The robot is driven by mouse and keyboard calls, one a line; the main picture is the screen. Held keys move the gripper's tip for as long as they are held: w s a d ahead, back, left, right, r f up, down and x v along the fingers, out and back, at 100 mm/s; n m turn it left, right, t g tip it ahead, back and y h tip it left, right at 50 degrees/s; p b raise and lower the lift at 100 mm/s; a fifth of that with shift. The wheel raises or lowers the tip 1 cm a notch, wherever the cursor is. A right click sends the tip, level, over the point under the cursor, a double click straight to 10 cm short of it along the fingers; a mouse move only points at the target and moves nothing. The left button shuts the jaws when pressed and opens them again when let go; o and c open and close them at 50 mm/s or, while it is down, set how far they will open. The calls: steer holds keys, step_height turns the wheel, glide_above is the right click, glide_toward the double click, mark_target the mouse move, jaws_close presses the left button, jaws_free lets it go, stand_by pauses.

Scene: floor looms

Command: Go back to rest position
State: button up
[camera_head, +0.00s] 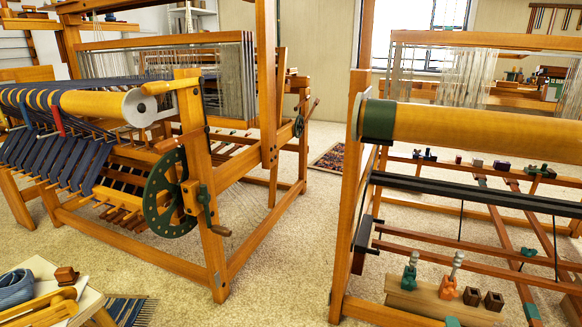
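My gripper and arm are not seen in the camera_head view. A wooden floor loom (196,170) stands on the left, with dark blue warp threads (50,135) over its front roller and a green toothed wheel (168,195) on its side. A second wooden loom (350,200) stands on the right, with a thick bare wooden beam (480,130) across its front. No object named by the task is in view.
A strip of carpeted floor (285,250) is clear between the looms. A small table (60,275) with tools stands at the lower left. A wooden bench (425,300) with small items is at the lower right. A patterned rug (328,158) lies further back.

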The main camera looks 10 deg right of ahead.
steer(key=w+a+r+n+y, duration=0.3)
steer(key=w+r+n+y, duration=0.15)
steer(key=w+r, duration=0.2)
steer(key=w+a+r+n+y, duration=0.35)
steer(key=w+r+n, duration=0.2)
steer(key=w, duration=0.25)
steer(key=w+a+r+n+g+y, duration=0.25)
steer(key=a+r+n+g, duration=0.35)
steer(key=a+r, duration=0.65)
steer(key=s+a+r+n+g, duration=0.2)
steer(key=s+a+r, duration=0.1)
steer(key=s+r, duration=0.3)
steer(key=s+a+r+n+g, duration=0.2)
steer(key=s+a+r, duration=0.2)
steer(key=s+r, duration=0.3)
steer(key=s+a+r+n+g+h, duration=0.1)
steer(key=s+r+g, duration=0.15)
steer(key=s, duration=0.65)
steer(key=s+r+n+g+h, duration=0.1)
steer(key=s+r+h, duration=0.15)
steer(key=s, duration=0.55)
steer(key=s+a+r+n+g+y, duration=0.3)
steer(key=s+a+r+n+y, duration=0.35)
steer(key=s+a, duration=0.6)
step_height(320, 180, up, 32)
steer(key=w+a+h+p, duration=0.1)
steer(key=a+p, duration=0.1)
steer(key=p, duration=2.8)
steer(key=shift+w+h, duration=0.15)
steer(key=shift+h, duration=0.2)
